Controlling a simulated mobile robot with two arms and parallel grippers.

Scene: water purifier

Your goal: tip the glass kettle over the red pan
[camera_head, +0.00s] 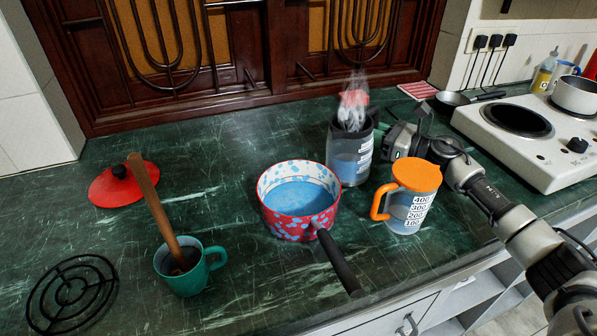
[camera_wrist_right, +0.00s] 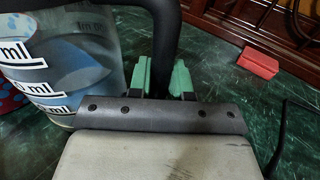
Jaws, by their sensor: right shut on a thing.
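The glass kettle (camera_head: 350,150) stands upright behind and to the right of the red pan, with bluish liquid inside and steam above it. In the right wrist view its marked glass wall (camera_wrist_right: 95,50) is at the left. My right gripper (camera_head: 388,136) is at the kettle's right side; in the wrist view its green fingers (camera_wrist_right: 163,78) are shut on the black handle (camera_wrist_right: 167,40). The red pan (camera_head: 290,228), speckled blue, sits upright on the counter with blue liquid inside and its black handle toward the front edge. My left gripper is not in view.
An orange-lidded measuring jug (camera_head: 412,195) stands close to the right of the pan, in front of my right gripper. A teal mug (camera_head: 190,272) with a wooden spoon, a red lid (camera_head: 112,190) and a black trivet (camera_head: 72,293) are left. A white stove (camera_head: 550,150) is right.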

